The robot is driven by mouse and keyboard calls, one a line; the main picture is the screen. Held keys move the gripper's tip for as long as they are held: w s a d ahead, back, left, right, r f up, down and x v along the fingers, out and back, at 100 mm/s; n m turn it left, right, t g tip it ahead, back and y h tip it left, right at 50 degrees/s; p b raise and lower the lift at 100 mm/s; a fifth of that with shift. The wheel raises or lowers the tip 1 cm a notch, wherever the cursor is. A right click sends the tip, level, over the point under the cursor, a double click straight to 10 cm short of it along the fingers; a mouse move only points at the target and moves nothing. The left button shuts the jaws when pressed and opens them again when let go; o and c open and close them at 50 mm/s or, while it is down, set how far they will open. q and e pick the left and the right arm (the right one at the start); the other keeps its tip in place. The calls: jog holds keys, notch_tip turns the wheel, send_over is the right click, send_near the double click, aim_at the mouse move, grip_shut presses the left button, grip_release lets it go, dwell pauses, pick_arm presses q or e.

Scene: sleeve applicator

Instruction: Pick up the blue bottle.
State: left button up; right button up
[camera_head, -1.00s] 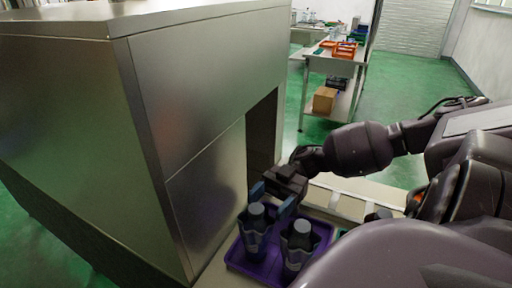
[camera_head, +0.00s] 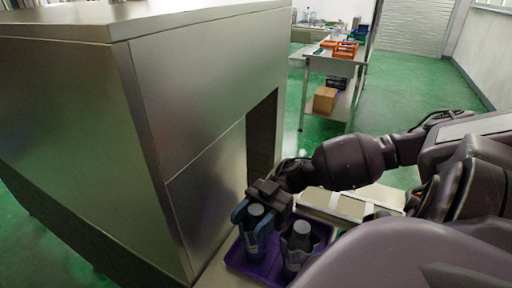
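Two dark bottles with grey caps and pale-blue labels stand upright in a purple tray (camera_head: 240,262). The left one (camera_head: 254,240) is between the fingers of my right gripper (camera_head: 256,214). The gripper's blue fingertips are on either side of its cap and upper part, and their gap looks about as wide as before. I cannot tell whether they touch the bottle. The other bottle (camera_head: 297,246) stands just to the right, outside the gripper. The lower right of the tray is hidden behind my arm. My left gripper is not in view.
A large metal cabinet (camera_head: 215,110) with a dark opening (camera_head: 262,140) stands close to the left of the tray. A work surface with pale box-like parts (camera_head: 335,204) lies behind the tray. A far table (camera_head: 335,66) holds orange bins (camera_head: 345,50).

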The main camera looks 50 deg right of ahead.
grip_shut()
jog(key=shift+r, duration=0.15)
